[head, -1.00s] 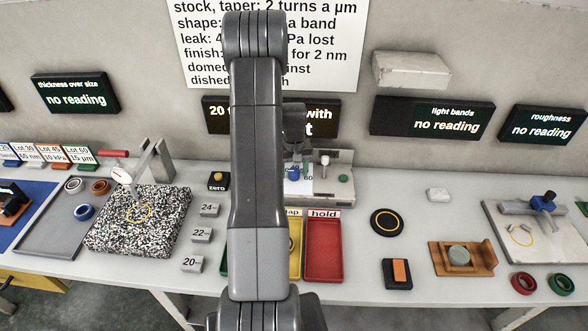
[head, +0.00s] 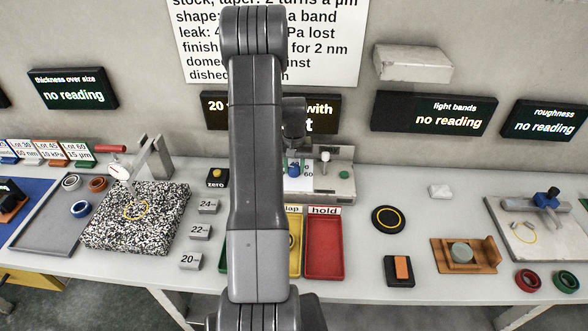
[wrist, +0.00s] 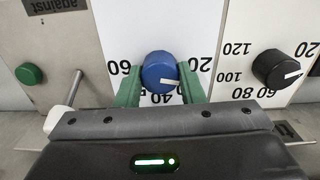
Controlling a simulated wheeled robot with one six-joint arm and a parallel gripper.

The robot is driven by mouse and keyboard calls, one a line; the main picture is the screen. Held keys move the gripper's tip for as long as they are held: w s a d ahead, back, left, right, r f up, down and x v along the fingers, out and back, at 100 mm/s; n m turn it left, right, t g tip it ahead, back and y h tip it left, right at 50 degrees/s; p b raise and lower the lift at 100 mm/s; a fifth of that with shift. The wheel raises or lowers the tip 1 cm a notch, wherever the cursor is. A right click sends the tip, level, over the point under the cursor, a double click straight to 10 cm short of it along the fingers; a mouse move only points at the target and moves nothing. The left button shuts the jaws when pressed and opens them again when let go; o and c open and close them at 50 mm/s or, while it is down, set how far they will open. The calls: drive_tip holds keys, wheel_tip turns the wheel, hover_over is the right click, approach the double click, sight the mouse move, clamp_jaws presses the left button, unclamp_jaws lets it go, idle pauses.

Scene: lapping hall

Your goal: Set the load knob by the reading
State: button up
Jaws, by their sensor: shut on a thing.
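A blue knob (wrist: 160,72) with a white pointer mark sits on a white scale plate (wrist: 118,35) in the wrist view, where the scale reads upside down, with 20, 40 and 60 showing. The pointer points down and right, between the 40 and the 20. My gripper (wrist: 160,85) has its green fingers on both sides of the blue knob, shut on it. The blue knob also shows small in the head view (head: 293,170), beside my arm, which hides part of the device. Which knob is the load knob is not labelled in view.
A black knob (wrist: 275,68) with a scale of 60 to 120 is to the right in the wrist view. A green button (wrist: 29,74) and a metal pin (wrist: 73,87) are to the left. A red tray (head: 323,250) lies in front of the device.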

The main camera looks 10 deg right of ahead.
sight(294, 167)
drive_tip(key=m+b, duration=0.2)
drive_tip(key=m, duration=0.1)
drive_tip(key=shift+f+m, duration=0.15)
drive_tip(key=shift+m, duration=0.25)
drive_tip(key=m+b, duration=0.2)
drive_tip(key=m, duration=0.2)
drive_tip(key=shift+m, duration=0.3)
drive_tip(key=m+b, duration=0.1)
drive_tip(key=m, duration=0.2)
drive_tip(key=shift+m+b, duration=0.55)
drive_tip(key=shift+m, duration=1.45)
drive_tip(key=shift+r, duration=0.2)
drive_tip(key=o, duration=1)
wheel_tip(294, 167, up, 14)
drive_tip(key=shift+b, duration=0.35)
